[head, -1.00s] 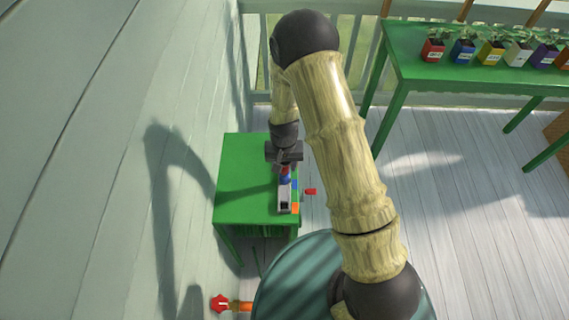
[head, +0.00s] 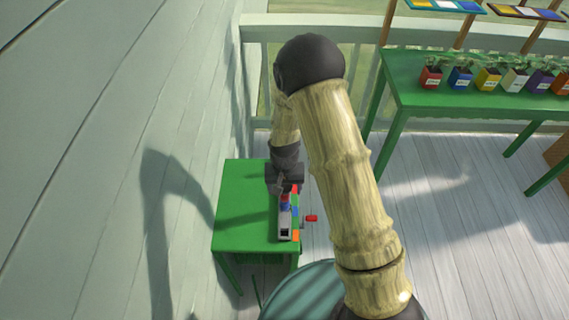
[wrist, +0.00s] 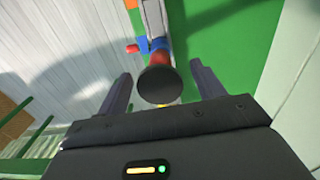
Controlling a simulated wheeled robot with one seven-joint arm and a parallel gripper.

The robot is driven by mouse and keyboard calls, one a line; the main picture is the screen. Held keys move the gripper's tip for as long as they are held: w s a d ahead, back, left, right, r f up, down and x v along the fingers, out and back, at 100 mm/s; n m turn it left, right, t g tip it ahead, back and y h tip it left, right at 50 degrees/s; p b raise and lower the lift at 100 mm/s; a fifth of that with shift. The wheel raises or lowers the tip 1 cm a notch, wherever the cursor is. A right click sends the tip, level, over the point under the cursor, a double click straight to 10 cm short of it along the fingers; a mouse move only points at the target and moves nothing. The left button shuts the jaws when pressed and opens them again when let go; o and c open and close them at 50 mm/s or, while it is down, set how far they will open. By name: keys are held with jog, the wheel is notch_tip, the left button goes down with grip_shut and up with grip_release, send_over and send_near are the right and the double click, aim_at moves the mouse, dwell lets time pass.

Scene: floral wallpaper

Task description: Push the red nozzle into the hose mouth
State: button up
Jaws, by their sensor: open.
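The red nozzle (wrist: 159,60) has a wide black round end (wrist: 157,85) that faces the wrist camera. Its far end meets a blue piece (wrist: 159,44) on a grey fixture (wrist: 153,15); this may be the hose mouth, but I cannot tell how deep the nozzle sits. My gripper (wrist: 161,86) is open, with one finger on each side of the black end and gaps on both sides. In the head view my gripper (head: 284,188) is over the green table, at the far end of the grey fixture (head: 285,226).
The small green table (head: 240,205) stands close to the pale wall (head: 110,130). Coloured blocks (head: 295,235) line its right edge, and a red handle (head: 311,218) sticks out there. A larger green table (head: 450,85) with potted plants is at the upper right. Open floor lies between.

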notch_tip(320, 180, up, 15)
jog(key=b, duration=0.1)
dwell(0.3)
jog(key=shift+f, duration=0.15)
dwell(0.6)
jog(key=s+d+r+t, duration=0.2)
jog(key=s+d+r, duration=0.3)
jog(key=s+d, duration=0.7)
jog(key=shift+s+d+r+t, duration=0.2)
jog(key=shift+s+d+t, duration=0.1)
jog(key=shift+d, duration=0.5)
